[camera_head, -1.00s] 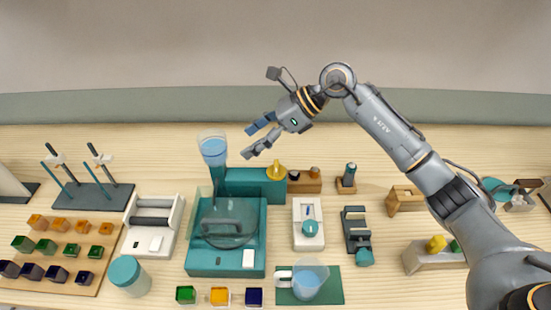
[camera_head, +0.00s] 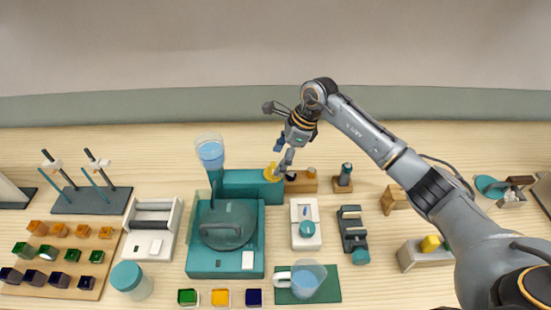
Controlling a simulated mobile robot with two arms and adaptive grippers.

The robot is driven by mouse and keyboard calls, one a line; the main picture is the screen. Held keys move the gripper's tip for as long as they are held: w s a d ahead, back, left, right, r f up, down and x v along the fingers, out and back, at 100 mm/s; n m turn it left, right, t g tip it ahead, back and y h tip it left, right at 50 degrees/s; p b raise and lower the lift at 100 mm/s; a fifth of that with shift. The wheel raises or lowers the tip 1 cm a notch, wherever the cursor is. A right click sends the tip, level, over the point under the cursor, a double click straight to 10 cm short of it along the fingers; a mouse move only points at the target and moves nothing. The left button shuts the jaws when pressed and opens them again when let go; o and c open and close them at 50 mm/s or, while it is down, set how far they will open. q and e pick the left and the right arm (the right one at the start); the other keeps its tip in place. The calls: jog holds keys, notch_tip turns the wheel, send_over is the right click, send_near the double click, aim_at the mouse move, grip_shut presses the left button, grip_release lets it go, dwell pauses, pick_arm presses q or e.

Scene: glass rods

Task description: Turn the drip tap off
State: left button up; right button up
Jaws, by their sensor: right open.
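The drip tap seems to be the yellow knob (camera_head: 271,173) on top of the teal block at the back of the teal machine (camera_head: 255,260). A clear cup of blue liquid (camera_head: 210,154) stands above the machine's back left. My right gripper (camera_head: 281,160) is open, pointing down, with its fingers close beside the knob's upper right. I cannot tell whether the fingers touch it. The knob is partly hidden by the fingers. My left gripper is out of view.
A wooden block (camera_head: 302,187) with small knobs stands just right of the tap. A glass jug (camera_head: 306,279) sits on a green mat at the front. Cube samples on a wooden tray (camera_head: 40,214) and a rod stand (camera_head: 88,200) are at left. The back strip of table is mostly clear.

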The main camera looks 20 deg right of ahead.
aim_at(274, 168)
jog(key=shift+p+x, duration=0.3)
jog(key=shift+x, duration=1.2)
jog(key=shift+c, duration=0.2)
jog(key=c, duration=1.1)
